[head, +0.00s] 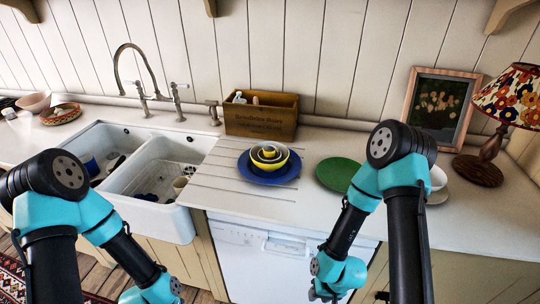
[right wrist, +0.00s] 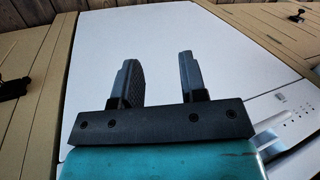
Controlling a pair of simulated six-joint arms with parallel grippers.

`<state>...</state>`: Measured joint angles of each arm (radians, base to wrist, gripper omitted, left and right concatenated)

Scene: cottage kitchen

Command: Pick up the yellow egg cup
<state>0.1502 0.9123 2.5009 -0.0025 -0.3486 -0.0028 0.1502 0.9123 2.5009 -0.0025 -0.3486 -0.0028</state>
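A blue plate (head: 285,176) on the counter bears a nested stack: a yellow bowl (head: 263,167), a greyish bowl inside it, and a small yellow piece (head: 269,151) in the middle. That small piece looks like the yellow egg cup, but it is too small to be sure. My right gripper (head: 325,293) hangs low in front of the white appliance, below and right of the stack. In the right wrist view the right gripper (right wrist: 157,75) has its two fingers apart with nothing between them. My left arm reaches the bottom edge of the head view; its fingers are hidden.
A green plate (head: 338,173) lies right of the stack, partly near my right arm. A wooden crate (head: 262,119) stands behind. The double sink (head: 128,185) with dishes is left. A lamp (head: 487,160) and framed picture (head: 440,105) stand right. The front counter is clear.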

